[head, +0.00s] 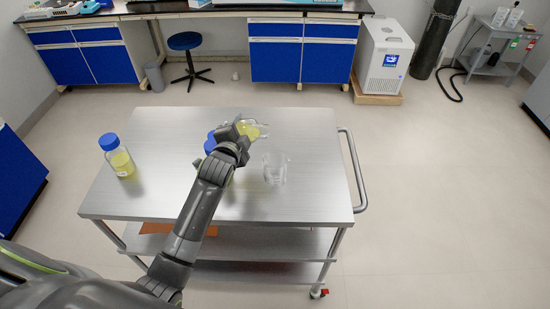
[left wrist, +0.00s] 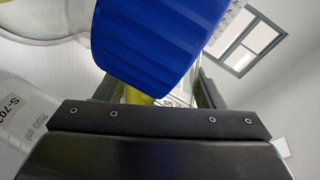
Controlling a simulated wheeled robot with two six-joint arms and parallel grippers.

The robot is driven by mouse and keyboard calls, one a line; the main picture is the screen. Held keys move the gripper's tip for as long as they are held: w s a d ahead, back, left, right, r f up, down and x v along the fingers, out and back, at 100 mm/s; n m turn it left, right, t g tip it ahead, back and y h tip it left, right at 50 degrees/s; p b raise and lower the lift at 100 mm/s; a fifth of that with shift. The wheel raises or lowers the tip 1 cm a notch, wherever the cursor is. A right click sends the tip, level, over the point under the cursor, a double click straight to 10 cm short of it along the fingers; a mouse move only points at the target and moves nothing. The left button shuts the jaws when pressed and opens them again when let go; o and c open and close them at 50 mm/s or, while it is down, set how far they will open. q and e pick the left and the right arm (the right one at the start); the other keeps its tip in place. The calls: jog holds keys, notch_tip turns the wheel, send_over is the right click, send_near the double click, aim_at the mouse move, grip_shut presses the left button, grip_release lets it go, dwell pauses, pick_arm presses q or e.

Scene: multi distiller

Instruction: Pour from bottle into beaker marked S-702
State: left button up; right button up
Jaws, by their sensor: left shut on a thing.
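My left gripper (head: 243,137) is shut on a clear glass bottle (head: 252,129) with yellow liquid, tilted over the cart with its clear end to the right. A clear beaker (head: 275,170) stands upright on the cart, just right of and nearer than the gripper. Its marking cannot be read in the head view. The left wrist view shows the label S-702 on clear glass (left wrist: 22,118) at the left edge. A blue cap (left wrist: 150,40) fills the upper middle there and hides much of the grip. My right gripper is not in view.
A blue-capped bottle of yellow liquid (head: 121,161) stands at the cart's left. Another blue cap (head: 210,143) shows beside my left wrist, with what lies below it mostly behind my arm. The steel cart (head: 315,190) has bare top at its right and back, and a side handle (head: 354,170).

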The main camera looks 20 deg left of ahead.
pick_arm(q)
jog(key=shift+a+r+m+y+b, duration=0.1)
jog(key=shift+r+m+y+b, duration=0.2)
jog(key=shift+r+m+b, duration=0.25)
dwell(0.8)
jog(key=shift+s+d+f+m+t+b, duration=0.1)
jog(key=shift+d+f+m+t+b, duration=0.2)
jog(key=shift+f+b, duration=0.5)
jog(key=shift+d+f+m+t+b, duration=0.1)
jog(key=shift+d+f+m+b, duration=0.2)
jog(key=shift+f+b, duration=0.45)
jog(key=shift+a+r, duration=0.15)
dwell(0.4)
jog(key=shift+r+m+t+y+p, duration=0.4)
jog(key=shift+r+m+p, duration=0.2)
jog(key=shift+m, duration=0.25)
dwell(0.8)
jog(key=shift+d+r+m+t, duration=0.3)
jog(key=shift+r+m, duration=0.3)
jog(key=shift+m, duration=0.2)
dwell(2.1)
